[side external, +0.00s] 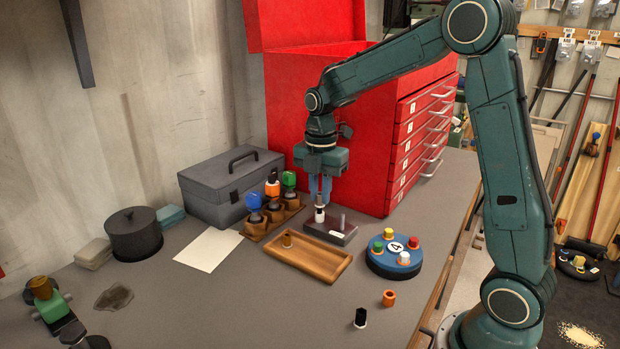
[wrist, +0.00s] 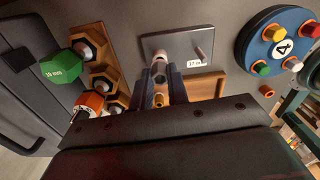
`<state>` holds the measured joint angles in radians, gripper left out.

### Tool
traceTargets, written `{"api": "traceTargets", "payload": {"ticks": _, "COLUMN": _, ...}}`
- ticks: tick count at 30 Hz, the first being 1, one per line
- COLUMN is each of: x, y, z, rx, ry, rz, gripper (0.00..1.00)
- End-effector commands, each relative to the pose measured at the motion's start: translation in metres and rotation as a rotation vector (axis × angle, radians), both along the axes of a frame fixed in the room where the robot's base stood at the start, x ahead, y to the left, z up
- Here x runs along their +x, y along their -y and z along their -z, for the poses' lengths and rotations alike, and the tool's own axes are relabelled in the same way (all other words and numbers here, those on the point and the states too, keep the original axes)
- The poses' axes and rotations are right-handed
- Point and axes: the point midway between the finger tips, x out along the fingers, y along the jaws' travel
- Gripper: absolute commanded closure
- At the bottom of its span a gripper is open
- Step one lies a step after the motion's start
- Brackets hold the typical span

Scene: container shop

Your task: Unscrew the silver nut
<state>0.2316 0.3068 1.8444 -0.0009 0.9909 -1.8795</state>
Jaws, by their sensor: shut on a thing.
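My gripper (side external: 319,199) has its blue fingers pointing down above the left end of a grey block (side external: 343,235). It is shut on a small upright silver piece, seemingly the silver nut (side external: 319,214); the piece also shows between the fingers in the wrist view (wrist: 158,68). Its lower end looks pale and close to the block; I cannot tell whether it touches. The block bears a bare silver stud (side external: 342,221) on its right and a "17 mm" label (wrist: 196,64). The fingers partly hide the held piece.
A round blue base (side external: 380,262) with coloured caps stands right, a wooden rack (side external: 256,232) of coloured-handled pieces left. An orange nut (side external: 389,298) and black piece (side external: 360,318) lie on the front table.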

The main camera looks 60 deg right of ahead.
Motion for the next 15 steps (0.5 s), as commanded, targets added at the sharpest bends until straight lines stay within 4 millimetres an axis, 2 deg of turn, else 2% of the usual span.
{"api": "traceTargets", "payload": {"ticks": 15, "x": 0.0, "y": 0.0, "z": -0.022, "rx": 0.0, "ry": 0.002, "rz": 0.0, "gripper": 1.0}}
